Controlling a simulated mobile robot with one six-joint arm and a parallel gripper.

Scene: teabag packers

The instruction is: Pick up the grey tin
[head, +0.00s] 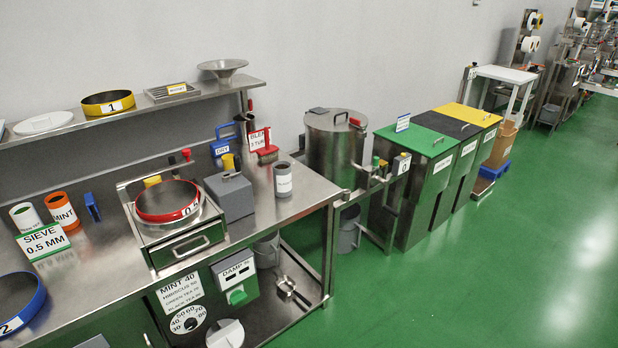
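The grey tin (283,178) stands upright on the steel worktop, near its right end. It is a small open-topped cylinder with a white label on its front; the label's text is too small to read. A grey box (230,197) with a small handle on top stands just to its left, apart from it. My gripper is not in view.
The bare worktop (308,190) is free right of the tin. A sieve with a red rim (168,201) sits left of the grey box. A red-handled brush (265,150) is behind the tin. A large steel drum (335,145) stands to the right. Green floor (480,260) is open.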

